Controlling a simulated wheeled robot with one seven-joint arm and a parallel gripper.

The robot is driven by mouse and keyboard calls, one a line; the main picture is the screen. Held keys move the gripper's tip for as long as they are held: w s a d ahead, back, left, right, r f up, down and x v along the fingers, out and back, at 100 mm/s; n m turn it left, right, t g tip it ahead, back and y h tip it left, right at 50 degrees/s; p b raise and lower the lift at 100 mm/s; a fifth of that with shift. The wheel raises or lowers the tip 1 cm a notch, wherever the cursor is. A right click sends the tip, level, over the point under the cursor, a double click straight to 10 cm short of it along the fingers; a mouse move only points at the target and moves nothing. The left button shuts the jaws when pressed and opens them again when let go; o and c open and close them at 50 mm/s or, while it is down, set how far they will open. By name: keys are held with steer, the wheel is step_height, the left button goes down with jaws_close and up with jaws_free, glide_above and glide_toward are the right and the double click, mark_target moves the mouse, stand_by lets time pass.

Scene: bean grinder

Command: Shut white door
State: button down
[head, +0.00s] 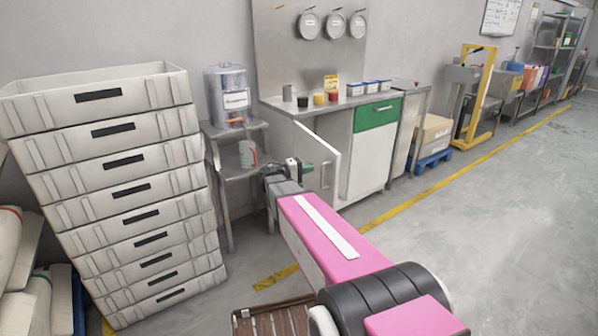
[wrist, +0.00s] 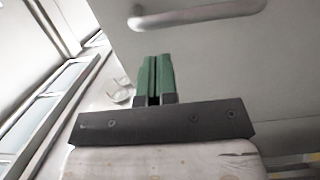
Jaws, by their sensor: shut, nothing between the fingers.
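The white door (head: 318,158) of the workbench cabinet stands ajar, swung out from the cabinet front. Its handle (head: 326,175) is on the outer face. In the wrist view the door (wrist: 225,65) fills much of the picture as a pale panel, with the metal handle (wrist: 200,12) at the top. My gripper (head: 302,167) is at the left of the door, close to it. Its green fingers (wrist: 154,75) are together and empty, below the handle in the wrist view. I cannot tell whether the fingertips touch the door.
The bench (head: 335,103) carries small jars and boxes, with a green drawer (head: 377,114) below its top. A stack of pale crates (head: 125,190) stands at left. A small metal table (head: 233,128) holds a clear container (head: 228,95) and a jug (head: 248,153). Floor at right is clear.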

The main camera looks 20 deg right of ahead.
mark_target(327, 164)
steer(key=shift+w+d, duration=0.15)
steer(key=shift+d, duration=0.85)
steer(key=shift+w+d, duration=0.2)
steer(key=shift+d, duration=0.8)
steer(key=shift+w+d, duration=0.15)
steer(key=shift+d, duration=0.85)
steer(key=shift+d, duration=0.1)
